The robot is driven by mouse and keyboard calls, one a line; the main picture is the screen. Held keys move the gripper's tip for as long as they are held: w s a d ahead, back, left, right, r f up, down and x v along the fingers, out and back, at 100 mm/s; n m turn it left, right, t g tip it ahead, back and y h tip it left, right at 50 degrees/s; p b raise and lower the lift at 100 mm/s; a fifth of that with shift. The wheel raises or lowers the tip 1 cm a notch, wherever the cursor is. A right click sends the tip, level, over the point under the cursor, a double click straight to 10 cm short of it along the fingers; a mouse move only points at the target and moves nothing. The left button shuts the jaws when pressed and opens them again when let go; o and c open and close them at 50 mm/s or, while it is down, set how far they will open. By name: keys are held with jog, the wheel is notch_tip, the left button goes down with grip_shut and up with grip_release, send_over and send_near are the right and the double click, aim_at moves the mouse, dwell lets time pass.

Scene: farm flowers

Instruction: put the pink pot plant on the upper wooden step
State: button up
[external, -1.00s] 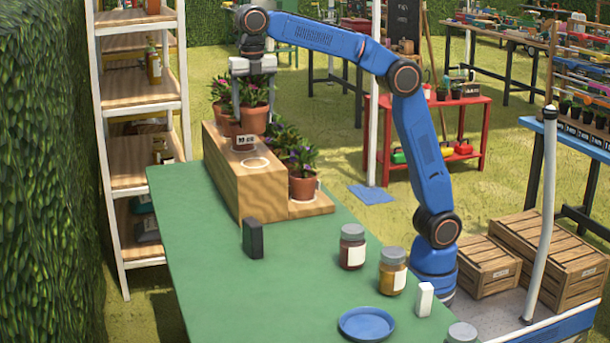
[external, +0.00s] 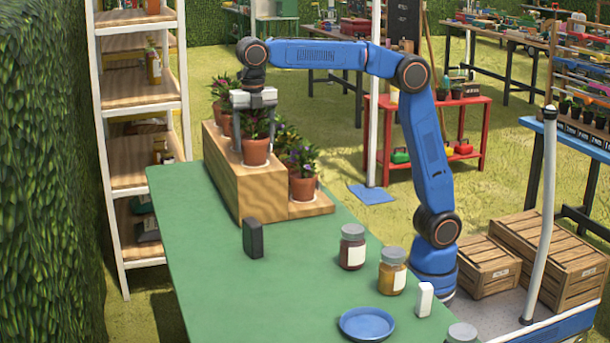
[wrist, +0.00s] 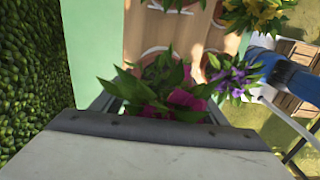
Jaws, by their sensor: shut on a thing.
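The pink pot plant is a terracotta pot (external: 256,152) with green leaves; its pink flowers (wrist: 186,101) show between the jaws in the wrist view. My gripper (external: 254,124) points down from above and is shut on this plant. The pot is upright at the near end of the upper wooden step (external: 222,165), over the spot of the white ring, and its base appears to touch the wood. The leaves and fingers hide the exact grip. The ring is mostly covered by the pot.
Other potted plants stand behind on the upper step. A potted plant (external: 303,188) with purple flowers (wrist: 236,78) stands on the lower step (external: 312,208), close to the right. A dark box (external: 252,238), jars (external: 353,247) and a blue plate (external: 367,323) are on the green table (external: 200,270).

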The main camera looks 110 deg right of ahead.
jog(key=o, duration=1.4)
jog(key=shift+f, duration=0.1)
notch_tip(320, 180, up, 12)
jog(key=shift+r, duration=0.15)
